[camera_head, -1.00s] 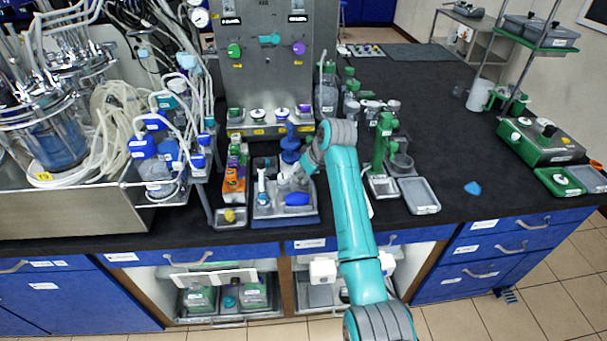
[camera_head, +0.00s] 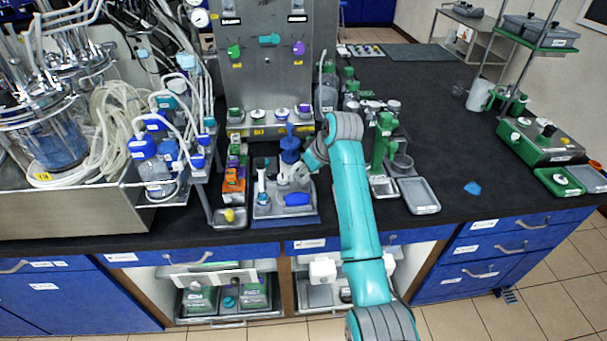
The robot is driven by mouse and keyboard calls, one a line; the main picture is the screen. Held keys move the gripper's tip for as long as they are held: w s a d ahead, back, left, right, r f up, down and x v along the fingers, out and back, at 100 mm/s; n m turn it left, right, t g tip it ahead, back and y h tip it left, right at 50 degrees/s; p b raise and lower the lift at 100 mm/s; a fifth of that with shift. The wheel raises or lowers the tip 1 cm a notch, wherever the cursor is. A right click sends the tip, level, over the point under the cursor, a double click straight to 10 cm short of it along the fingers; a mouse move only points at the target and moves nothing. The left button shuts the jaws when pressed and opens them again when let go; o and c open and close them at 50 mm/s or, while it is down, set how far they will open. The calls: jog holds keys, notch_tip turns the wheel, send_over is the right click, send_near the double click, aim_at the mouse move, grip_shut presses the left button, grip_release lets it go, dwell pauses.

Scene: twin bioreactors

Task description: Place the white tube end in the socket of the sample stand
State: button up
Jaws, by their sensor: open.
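A grey tray (camera_head: 268,217) near the front edge of the bench holds blue and white items. A small white upright piece with a light blue top (camera_head: 262,186) stands at its left; I cannot tell whether it is the white tube end. A blue pump-topped piece (camera_head: 290,143) stands at the back and a blue object (camera_head: 297,199) lies at the front right. My gripper (camera_head: 286,180) is low over the tray between these, open, small and partly hidden by my wrist. I cannot make out the stand's socket or any contact.
An orange box (camera_head: 233,183) and a small tray with a yellow piece (camera_head: 230,217) stand left of the grey tray. A steel panel (camera_head: 268,75) rises behind. A green stand (camera_head: 383,142) and grey trays (camera_head: 419,195) are at the right.

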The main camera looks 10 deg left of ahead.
jog(key=v, duration=0.9)
jog(key=shift+r, duration=0.1)
